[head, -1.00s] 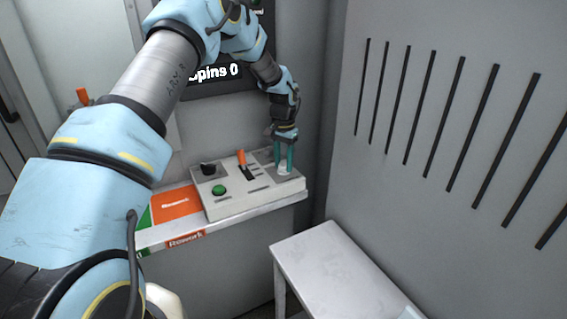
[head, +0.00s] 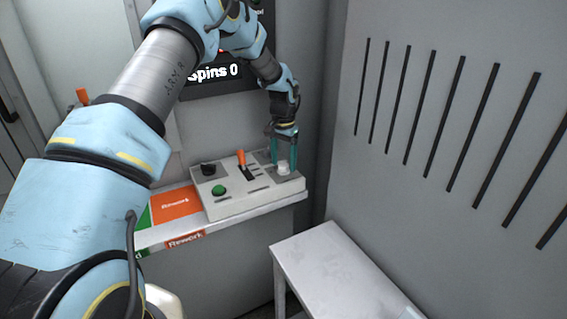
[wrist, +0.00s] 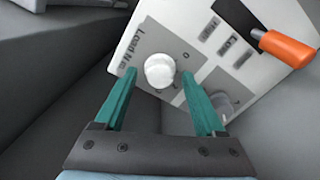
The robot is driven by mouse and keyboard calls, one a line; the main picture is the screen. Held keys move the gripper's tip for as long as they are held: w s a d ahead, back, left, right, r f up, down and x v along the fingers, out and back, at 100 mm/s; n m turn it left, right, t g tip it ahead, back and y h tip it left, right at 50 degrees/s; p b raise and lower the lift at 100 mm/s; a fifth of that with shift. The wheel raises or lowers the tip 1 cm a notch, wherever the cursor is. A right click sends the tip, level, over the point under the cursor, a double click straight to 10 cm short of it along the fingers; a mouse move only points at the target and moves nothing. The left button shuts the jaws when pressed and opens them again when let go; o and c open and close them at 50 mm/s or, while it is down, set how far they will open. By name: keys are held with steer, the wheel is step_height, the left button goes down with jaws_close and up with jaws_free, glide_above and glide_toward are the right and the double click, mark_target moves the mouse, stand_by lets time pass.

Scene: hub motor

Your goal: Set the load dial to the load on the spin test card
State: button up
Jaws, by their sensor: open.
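The load dial is a white round knob (head: 283,168) at the right end of the control box (head: 245,205). In the wrist view the white knob (wrist: 160,71) sits on a grey plate, with partly readable "Load" lettering beside it. My gripper (head: 284,158) points down just above the knob. In the wrist view my gripper (wrist: 158,85) is open, its two green fingers on either side of the knob with gaps, not clearly touching it. The spin test card cannot be made out; a dark screen (head: 215,74) reads "Spins 0".
An orange-handled lever (head: 241,158), a green button (head: 219,190) and a black knob (head: 208,168) are on the same box. An orange "Rework" area (head: 175,204) lies left of it. A white table (head: 335,265) stands in front, and a slotted wall (head: 450,130) rises on the right.

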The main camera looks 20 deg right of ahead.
mark_target(283, 165)
step_height(283, 165, up, 10)
steer(key=b, duration=0.2)
stand_by(0.5)
steer(key=s+a+r+n, duration=0.1)
steer(key=a+r+n, duration=0.15)
steer(key=a, duration=1.05)
steer(key=s+a+n, duration=0.4)
steer(key=s+a, duration=0.4)
steer(key=a, duration=0.4)
steer(key=s+a+f+n+t, duration=0.1)
steer(key=s+a+n, duration=0.3)
steer(key=s+a, duration=0.5)
steer(key=a, duration=0.4)
steer(key=shift+s+f+t, duration=0.25)
steer(key=shift+f+t, duration=0.05)
